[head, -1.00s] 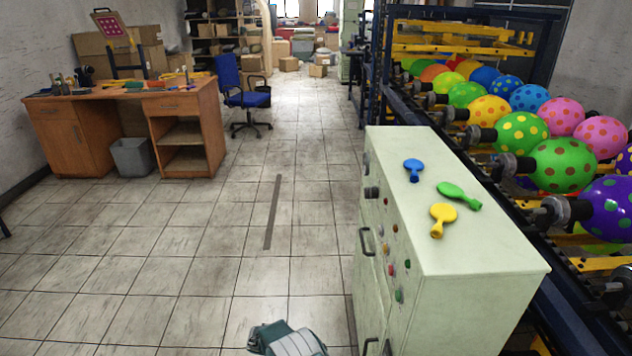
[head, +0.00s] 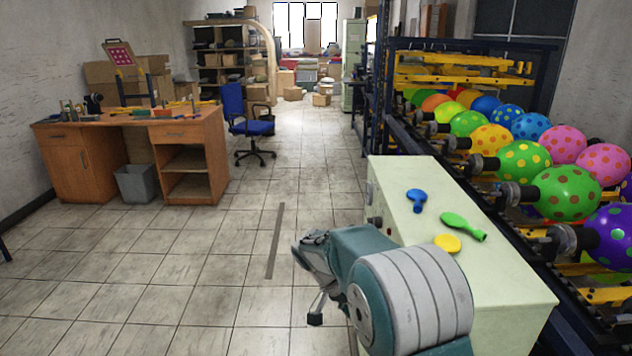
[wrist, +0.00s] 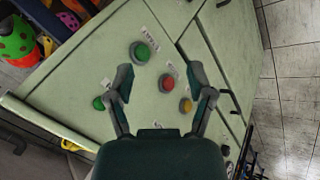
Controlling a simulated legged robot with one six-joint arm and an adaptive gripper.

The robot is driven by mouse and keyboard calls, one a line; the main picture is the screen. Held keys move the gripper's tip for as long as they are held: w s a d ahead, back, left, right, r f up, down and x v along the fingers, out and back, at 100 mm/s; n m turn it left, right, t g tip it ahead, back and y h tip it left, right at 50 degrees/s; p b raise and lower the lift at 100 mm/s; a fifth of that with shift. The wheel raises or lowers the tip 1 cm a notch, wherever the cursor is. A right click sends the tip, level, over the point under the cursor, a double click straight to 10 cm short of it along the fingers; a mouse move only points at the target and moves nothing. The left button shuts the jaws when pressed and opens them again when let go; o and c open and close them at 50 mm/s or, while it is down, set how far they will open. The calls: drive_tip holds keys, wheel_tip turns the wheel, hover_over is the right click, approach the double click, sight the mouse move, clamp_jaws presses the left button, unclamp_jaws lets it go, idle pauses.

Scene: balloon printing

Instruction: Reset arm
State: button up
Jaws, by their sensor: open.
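My gripper (wrist: 166,88) is open in the wrist view, with its two dark fingers apart and nothing between them. It faces the pale green cabinet's front panel (wrist: 75,75). Between and around the fingers show a green button (wrist: 140,51), a red button (wrist: 167,82) and a yellow button (wrist: 186,106). Another green button (wrist: 98,103) is left of the fingers. In the head view my teal and grey arm covers much of the cabinet (head: 500,285), including its button panel. I cannot clearly make out the fingertips there.
A blue balloon (head: 417,198), a green balloon (head: 462,226) and a partly hidden yellow balloon (head: 447,243) lie on the cabinet top. A rack of inflated dotted balloons (head: 563,193) stands at right. A wooden desk (head: 185,135) and blue chair (head: 235,105) are at left. The middle floor is clear.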

drive_tip(key=s+d+r+n+t+y, duration=0.3)
drive_tip(key=s+d+r+y, duration=0.15)
drive_tip(key=s+r, duration=0.8)
drive_tip(key=s+r+n+t+y, duration=0.1)
drive_tip(key=s+n+t, duration=0.1)
drive_tip(key=s, duration=0.5)
drive_tip(key=s+d+r+n+t+y, duration=0.1)
drive_tip(key=s, duration=0.7)
drive_tip(key=shift+d+r+n+t, duration=0.3)
drive_tip(key=shift+n+t, duration=0.1)
